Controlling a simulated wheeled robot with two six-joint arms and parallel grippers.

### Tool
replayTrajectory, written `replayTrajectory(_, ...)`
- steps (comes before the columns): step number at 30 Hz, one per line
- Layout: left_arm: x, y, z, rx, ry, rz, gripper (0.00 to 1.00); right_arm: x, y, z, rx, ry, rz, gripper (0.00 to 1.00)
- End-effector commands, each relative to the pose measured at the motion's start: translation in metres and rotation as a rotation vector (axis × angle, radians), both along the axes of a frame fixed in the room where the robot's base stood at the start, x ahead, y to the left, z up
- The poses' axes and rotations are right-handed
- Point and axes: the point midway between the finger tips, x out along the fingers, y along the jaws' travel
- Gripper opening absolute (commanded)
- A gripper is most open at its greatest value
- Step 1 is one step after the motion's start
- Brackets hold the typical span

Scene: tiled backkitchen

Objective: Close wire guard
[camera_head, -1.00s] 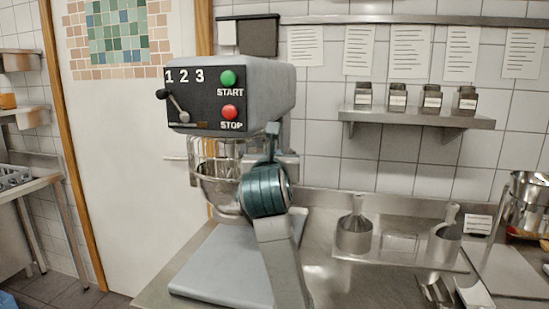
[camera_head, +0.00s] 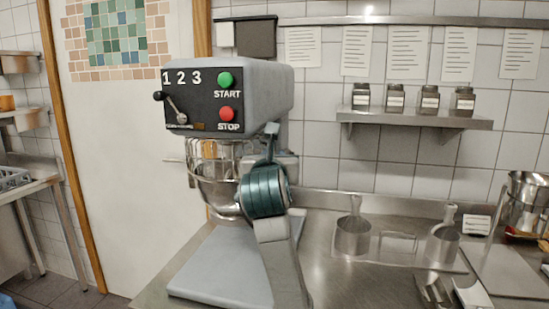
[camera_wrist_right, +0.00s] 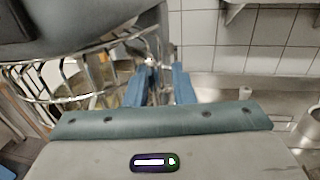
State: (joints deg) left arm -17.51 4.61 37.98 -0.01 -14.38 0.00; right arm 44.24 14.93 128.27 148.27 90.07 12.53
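The grey mixer (camera_head: 262,95) stands on a light grey base, with its control panel facing me. The wire guard (camera_head: 194,170) is a shiny metal cage under the mixer head, around the bowl area. It also shows in the right wrist view (camera_wrist_right: 42,84) as curved wires at the left. My right arm reaches up from the bottom, and its teal wrist covers the guard's right side. My right gripper (camera_wrist_right: 160,84) has its two blue fingers apart, close to the guard's right end. Metal parts show between and behind the fingers; contact is unclear. My left gripper is not in view.
A steel counter (camera_head: 325,270) runs to the right, holding metal scoops (camera_head: 353,236) and a pot (camera_head: 527,203). A wall shelf (camera_head: 415,119) carries several jars. A white door (camera_head: 125,180) is at the left.

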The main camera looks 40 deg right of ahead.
Motion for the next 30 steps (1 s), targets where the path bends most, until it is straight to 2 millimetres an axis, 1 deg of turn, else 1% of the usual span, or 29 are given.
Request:
replayTrajectory(4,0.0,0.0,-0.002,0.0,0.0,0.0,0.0,-0.002,0.004,-0.001,0.001,-0.001,0.003,0.27)
replayTrajectory(7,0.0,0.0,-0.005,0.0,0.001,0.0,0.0,-0.01,0.012,-0.001,0.003,-0.003,0.005,0.27)
replayTrajectory(15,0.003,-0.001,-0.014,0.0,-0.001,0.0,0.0,-0.045,0.042,-0.001,0.006,-0.005,0.006,0.27)
replayTrajectory(21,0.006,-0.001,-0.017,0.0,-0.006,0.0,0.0,-0.066,0.059,-0.001,0.005,-0.006,0.005,0.27)
replayTrajectory(25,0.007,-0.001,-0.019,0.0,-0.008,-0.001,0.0,-0.075,0.067,0.0,0.003,-0.006,0.003,0.27)
replayTrajectory(30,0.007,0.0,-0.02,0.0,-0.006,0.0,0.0,-0.081,0.071,0.0,0.002,-0.003,0.001,0.27)
